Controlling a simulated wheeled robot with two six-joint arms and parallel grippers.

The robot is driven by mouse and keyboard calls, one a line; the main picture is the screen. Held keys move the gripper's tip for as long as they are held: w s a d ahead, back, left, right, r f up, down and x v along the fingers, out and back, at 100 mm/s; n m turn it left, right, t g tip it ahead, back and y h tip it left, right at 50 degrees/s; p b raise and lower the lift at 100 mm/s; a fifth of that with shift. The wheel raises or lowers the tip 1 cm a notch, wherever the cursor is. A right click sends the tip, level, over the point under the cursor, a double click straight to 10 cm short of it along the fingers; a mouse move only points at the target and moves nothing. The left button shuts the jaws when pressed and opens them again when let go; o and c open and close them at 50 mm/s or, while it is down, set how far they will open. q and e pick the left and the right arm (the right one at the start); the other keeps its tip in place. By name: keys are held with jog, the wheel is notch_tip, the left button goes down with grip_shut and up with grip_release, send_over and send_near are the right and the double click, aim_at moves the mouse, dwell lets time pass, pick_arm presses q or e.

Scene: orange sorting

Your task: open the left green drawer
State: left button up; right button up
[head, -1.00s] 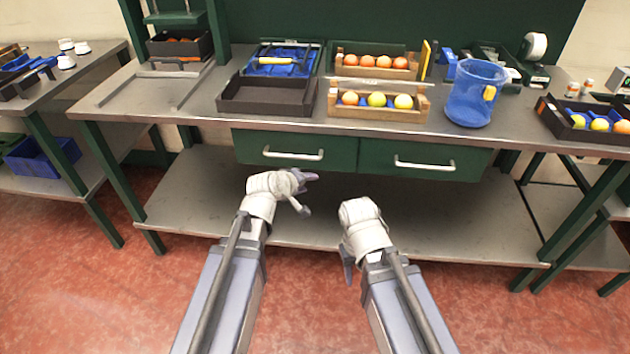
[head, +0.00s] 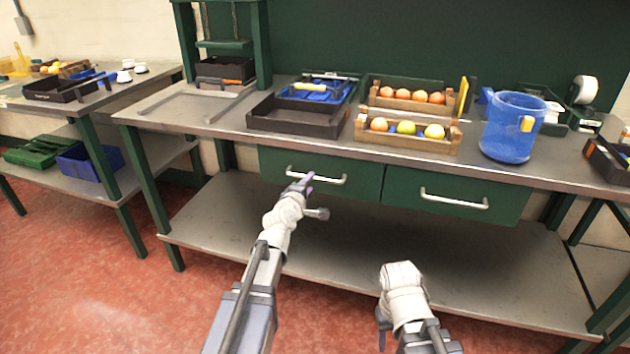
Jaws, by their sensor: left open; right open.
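The left green drawer (head: 345,200) is under the worktop and looks shut. Its pale bar handle (head: 316,176) runs across its front. My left gripper (head: 308,197) is open in front of the drawer's left part, just below the handle. I cannot tell whether it touches the handle. The right green drawer (head: 455,207) beside it also looks shut, with its own bar handle (head: 453,199). My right gripper (head: 382,325) is low in front of the lower shelf, pointing downward, with its fingers partly hidden by the wrist, and is away from both drawers.
On the worktop (head: 225,128) stand an empty black tray (head: 290,124), wooden crates of fruit (head: 405,142) and a blue jug (head: 510,128). A lower shelf (head: 330,260) lies beneath the drawers. A side table with a blue bin (head: 90,165) is at left.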

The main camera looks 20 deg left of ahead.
aim_at(314, 179)
pick_arm(q)
jog(key=b+x, duration=0.1)
jog(key=x, duration=0.4)
jog(key=shift+w+f, duration=0.1)
jog(key=shift+w, duration=0.1)
grip_shut()
dwell(1.1)
